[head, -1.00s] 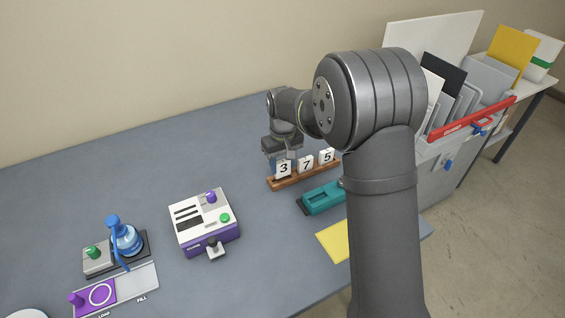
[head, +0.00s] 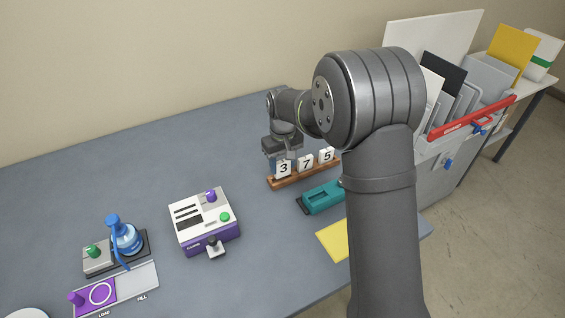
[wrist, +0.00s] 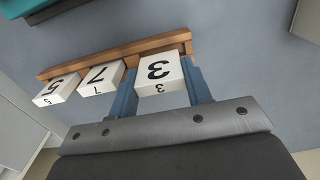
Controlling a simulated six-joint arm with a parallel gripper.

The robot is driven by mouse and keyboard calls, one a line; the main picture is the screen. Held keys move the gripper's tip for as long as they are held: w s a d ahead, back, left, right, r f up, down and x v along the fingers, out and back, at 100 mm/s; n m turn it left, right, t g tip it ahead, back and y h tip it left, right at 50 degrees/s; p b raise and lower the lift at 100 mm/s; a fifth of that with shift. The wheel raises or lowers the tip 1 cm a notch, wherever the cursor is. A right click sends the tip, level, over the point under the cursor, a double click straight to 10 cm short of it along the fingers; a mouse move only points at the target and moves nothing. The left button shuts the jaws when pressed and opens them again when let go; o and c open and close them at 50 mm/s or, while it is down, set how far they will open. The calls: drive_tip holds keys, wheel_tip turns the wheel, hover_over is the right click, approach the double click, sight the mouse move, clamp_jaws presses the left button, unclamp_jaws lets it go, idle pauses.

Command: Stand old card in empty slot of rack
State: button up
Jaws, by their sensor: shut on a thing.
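A wooden rack (head: 303,176) lies on the grey table, and it shows in the wrist view as a brown bar (wrist: 115,54). A white card marked 3 (head: 283,169) is at the rack's left end in the head view. My gripper (wrist: 172,82) is shut on this 3 card (wrist: 158,72), with one blue finger at each side. The card is upright at the rack; whether its foot is fully seated is hidden. Cards marked 7 (head: 305,164) and 5 (head: 326,155) stand beside it in the rack. No label tells which card is old.
A teal device (head: 322,197) and a yellow sheet (head: 334,240) lie in front of the rack. The table behind and left of the rack is clear.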

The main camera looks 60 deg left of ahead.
drive_tip(key=shift+f, duration=0.95)
idle(2.0)
drive_tip(key=o, duration=1.4)
drive_tip(key=shift+r, duration=0.1)
drive_tip(key=shift+r, duration=3.65)
